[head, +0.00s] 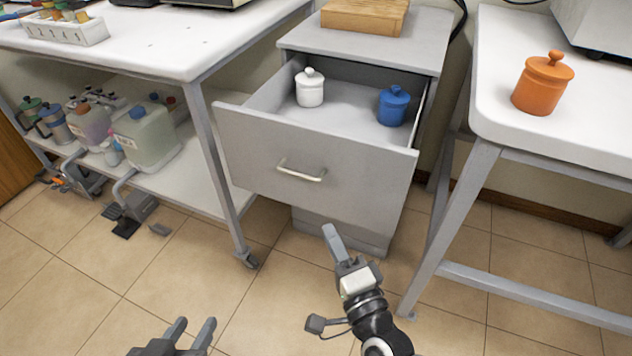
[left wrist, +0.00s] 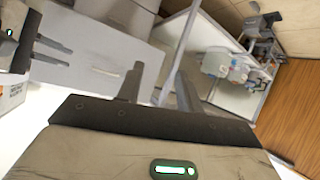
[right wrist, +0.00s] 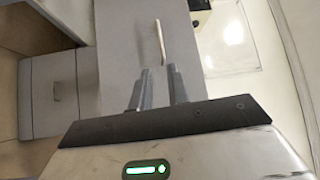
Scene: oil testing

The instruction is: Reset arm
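My left gripper (head: 195,322) is at the bottom of the head view, above the floor. Its two fingers stand apart with nothing between them, and the left wrist view shows the same gap (left wrist: 160,78). My right gripper (head: 331,232) is in front of and below the open drawer (head: 310,160), with only one finger clear in the head view. In the right wrist view its fingers (right wrist: 158,76) are apart by a narrower gap, empty, below the bar-shaped drawer handle (right wrist: 161,42). The handle (head: 301,172) appears untouched.
A white jar (head: 310,88) and a blue jar (head: 393,105) stand in the drawer. An orange jar (head: 543,83) stands on the right table (head: 590,135). A wooden block (head: 365,15) rests on the cabinet. The left bench (head: 170,45) holds a rack; bottles fill its lower shelf.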

